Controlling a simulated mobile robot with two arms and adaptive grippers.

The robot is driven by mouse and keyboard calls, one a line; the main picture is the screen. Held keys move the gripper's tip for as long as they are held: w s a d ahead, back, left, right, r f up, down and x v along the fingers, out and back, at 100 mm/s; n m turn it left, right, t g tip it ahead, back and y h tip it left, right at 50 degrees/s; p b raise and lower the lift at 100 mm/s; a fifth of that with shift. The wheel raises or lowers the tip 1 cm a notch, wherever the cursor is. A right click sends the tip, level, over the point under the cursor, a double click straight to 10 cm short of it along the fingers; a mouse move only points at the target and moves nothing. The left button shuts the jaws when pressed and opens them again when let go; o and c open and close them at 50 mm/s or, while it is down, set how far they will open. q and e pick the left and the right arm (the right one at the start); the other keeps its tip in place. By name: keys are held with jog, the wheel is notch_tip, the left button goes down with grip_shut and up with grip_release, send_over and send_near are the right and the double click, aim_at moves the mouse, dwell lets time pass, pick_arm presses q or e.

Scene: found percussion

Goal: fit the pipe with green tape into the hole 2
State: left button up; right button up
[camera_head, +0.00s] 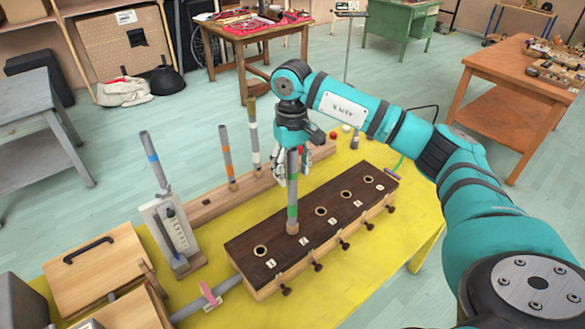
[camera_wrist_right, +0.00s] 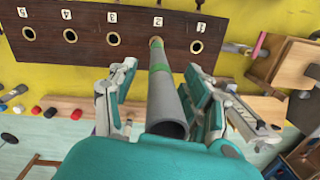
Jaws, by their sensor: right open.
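The grey pipe with green tape (camera_head: 292,213) stands about upright at hole 2 of the dark wooden block (camera_head: 240,246). Its tan lower end is at that hole, behind the number 2 label (camera_head: 304,242); I cannot tell how deep it sits. In the right wrist view the pipe (camera_wrist_right: 165,98) runs down to hole 2, beside the empty hole 1 (camera_wrist_right: 196,47). My right gripper (camera_head: 293,172) is open, with its fingers on either side of the pipe's upper part. The wrist view shows these fingers (camera_wrist_right: 161,68) apart from the pipe. My left gripper is not in view.
Holes 1, 3, 4 and 5 look empty. A wooden rack (camera_head: 210,207) behind the block holds pipes with orange (camera_head: 228,158) and white tape (camera_head: 254,140). A blue-taped pipe (camera_head: 153,160) stands at the left by a white power strip. Wooden boxes (camera_head: 95,270) crowd the left side.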

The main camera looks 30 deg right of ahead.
jog(key=r, duration=1.2)
jog(key=shift+w+d, duration=0.25)
jog(key=shift+w, duration=0.15)
